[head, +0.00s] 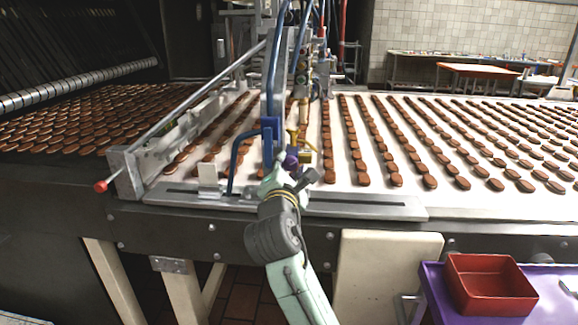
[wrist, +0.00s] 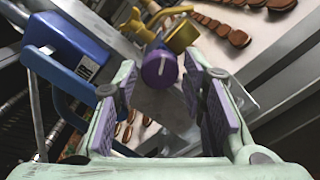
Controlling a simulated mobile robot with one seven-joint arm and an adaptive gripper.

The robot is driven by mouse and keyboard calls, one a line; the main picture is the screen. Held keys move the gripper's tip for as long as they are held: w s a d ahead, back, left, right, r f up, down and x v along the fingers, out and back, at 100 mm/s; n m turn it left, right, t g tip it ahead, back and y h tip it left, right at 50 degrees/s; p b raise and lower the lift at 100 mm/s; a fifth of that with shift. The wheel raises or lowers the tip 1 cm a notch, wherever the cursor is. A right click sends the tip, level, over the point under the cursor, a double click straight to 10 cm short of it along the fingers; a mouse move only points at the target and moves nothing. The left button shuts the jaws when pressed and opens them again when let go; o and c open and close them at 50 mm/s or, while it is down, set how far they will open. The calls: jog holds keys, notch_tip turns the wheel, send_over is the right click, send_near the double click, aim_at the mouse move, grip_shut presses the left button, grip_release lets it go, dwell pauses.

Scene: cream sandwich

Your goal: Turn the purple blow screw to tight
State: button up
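The purple blow screw (wrist: 160,68) is a round knob with a white line on its face, seen in the wrist view at the upper middle. It also shows in the head view (head: 290,160), just above my gripper and partly hidden by it. My gripper (wrist: 163,88) is open, with one purple-padded finger on each side of the knob's near side. The knob appears between or just beyond the fingertips; I cannot tell whether they touch it. The white line on the knob runs close to upright in the wrist view.
A yellow fitting (wrist: 165,30) sits right behind the knob, and a blue block (wrist: 70,45) with blue tubing is to its left. The conveyor (head: 335,160) carries rows of brown biscuits. A red tray (head: 490,284) stands on a purple table (head: 440,290) at the right.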

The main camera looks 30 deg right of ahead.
jog(key=shift+c, duration=0.3)
jog(key=c, duration=0.8)
jog(key=shift+c, duration=0.2)
jog(key=shift+m, duration=0.3)
jog(key=shift+a+m+b, duration=0.1)
jog(key=shift+m+b, duration=0.4)
jog(key=shift+m, duration=2.2)
jog(key=shift+b, duration=0.3)
jog(key=o, duration=0.9)
